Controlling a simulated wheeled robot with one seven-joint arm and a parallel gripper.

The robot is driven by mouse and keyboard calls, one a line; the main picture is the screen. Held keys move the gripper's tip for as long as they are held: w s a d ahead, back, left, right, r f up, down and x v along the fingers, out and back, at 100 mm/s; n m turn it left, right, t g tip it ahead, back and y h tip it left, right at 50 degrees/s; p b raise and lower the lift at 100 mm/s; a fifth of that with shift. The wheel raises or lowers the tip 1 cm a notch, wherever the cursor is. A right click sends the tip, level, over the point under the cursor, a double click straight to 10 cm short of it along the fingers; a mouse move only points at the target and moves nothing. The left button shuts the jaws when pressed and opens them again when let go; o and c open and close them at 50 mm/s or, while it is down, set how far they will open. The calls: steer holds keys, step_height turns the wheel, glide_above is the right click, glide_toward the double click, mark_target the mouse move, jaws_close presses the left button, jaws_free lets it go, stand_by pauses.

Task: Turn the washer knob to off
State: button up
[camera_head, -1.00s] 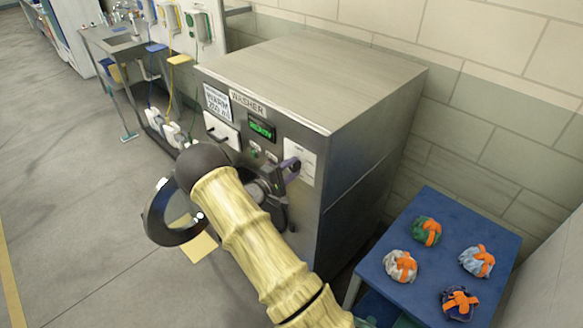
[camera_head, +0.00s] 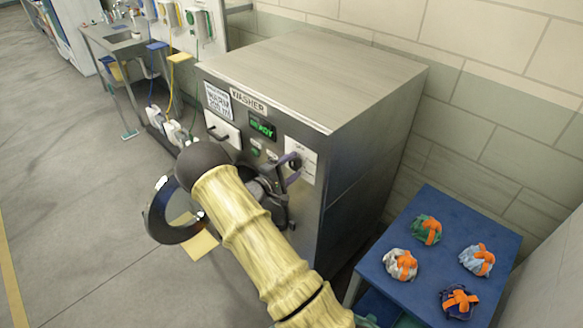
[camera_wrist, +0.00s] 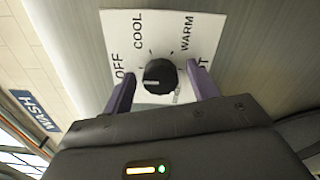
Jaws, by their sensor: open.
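The washer (camera_head: 350,130) is a grey metal cabinet with a sign reading WASHER. Its black round knob (camera_wrist: 159,76) sits on a white card (camera_wrist: 118,30) labelled OFF, COOL and WARM; a fourth label at the right is mostly hidden by a finger. A small light mark shows on the knob's left side, roughly towards OFF; its exact setting is hard to tell. The knob also shows in the head view (camera_head: 295,163). My gripper (camera_wrist: 160,75) is open, its purple fingers either side of the knob in the picture, with gaps visible. The green display (camera_head: 262,127) appears to read READY.
The round washer door (camera_head: 158,222) stands open at the left, beside my arm. A blue table (camera_head: 440,215) with several bundled cloths tied in orange stands at the right. A sink (camera_head: 112,40) and hoses are at the back left.

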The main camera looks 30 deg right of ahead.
steer(key=shift+s+a+f+b, duration=0.15)
steer(key=shift+a+b, duration=0.15)
steer(key=shift+a, duration=0.15)
steer(key=b+v, duration=0.6)
steer(key=v, duration=1)
steer(key=shift+a+r, duration=0.2)
steer(key=shift+a, duration=0.1)
